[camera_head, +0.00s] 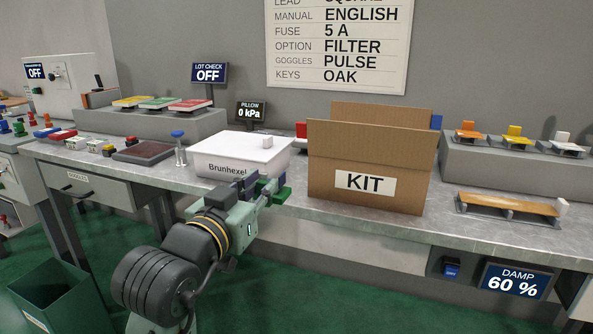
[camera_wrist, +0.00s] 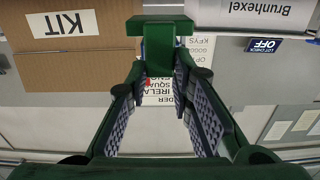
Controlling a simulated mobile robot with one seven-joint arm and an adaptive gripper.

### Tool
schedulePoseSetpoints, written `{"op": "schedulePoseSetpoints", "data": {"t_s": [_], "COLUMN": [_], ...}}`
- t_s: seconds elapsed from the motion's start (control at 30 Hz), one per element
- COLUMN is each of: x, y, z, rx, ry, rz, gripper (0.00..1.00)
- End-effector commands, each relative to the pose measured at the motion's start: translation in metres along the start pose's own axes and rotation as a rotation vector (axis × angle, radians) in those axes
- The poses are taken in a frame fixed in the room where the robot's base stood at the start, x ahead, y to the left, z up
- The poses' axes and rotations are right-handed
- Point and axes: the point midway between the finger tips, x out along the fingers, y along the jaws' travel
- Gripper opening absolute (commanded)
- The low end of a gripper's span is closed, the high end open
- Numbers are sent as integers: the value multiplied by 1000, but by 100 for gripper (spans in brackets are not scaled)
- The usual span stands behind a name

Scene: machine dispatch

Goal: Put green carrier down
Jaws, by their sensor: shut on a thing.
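The green carrier (camera_head: 281,195) is a small green piece at the end of my gripper (camera_head: 262,188). It is in the air in front of the bench, between the white Brunhexel box and the KIT box. In the wrist view the carrier (camera_wrist: 161,28) shows as a T-shaped green block between the tips of my gripper (camera_wrist: 161,75). My gripper is shut on it. The carrier's far side is hidden, and I cannot tell whether it touches the bench edge.
The grey bench (camera_head: 375,225) bears the white Brunhexel box (camera_head: 240,155) and the open cardboard KIT box (camera_head: 368,165). A wooden-topped tray (camera_head: 508,206) lies at right. Several coloured pieces sit on raised shelves. A strip of bench front between the boxes is bare.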

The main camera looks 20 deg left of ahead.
Motion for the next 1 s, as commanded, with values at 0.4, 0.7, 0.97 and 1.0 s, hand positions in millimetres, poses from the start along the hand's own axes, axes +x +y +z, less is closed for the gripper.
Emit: {"op": "schedulePoseSetpoints", "data": {"t_s": [0.4,0.7,0.97,1.0], "x": [112,154,164,164], "y": [2,1,0,0], "z": [-2,0,20,26], "rx": [0,1,-2,-1], "ry": [-3,0,-3,-3], "rz": [5,3,0,0], "gripper": [0,0,0,0]}}
